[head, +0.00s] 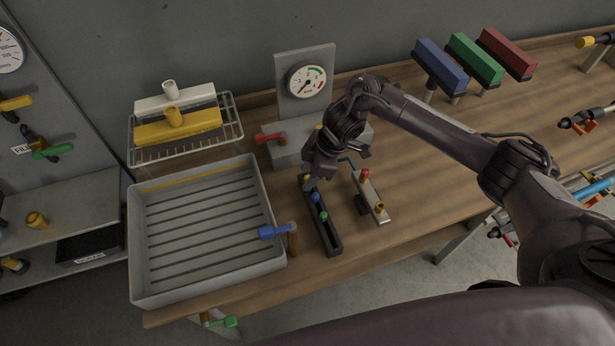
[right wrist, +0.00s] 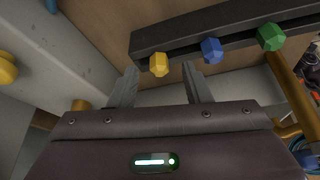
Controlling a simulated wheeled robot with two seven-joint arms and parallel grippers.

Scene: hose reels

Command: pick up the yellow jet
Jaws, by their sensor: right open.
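The yellow jet (right wrist: 159,64) sits at one end of a dark rack (right wrist: 180,42), beside a blue jet (right wrist: 212,50) and a green jet (right wrist: 271,37). My right gripper (right wrist: 161,72) is open, with the yellow jet showing between its fingertips; I cannot tell whether they touch it. In the head view the right gripper (head: 310,184) is over the far end of the rack (head: 331,240), mostly hiding the yellow jet there. The blue jet (head: 315,197) and green jet (head: 323,216) stand nearer the front. My left gripper is not in view.
A small plate with red and yellow fittings (head: 371,195) lies right of the rack. A gauge stand (head: 306,60) is behind.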

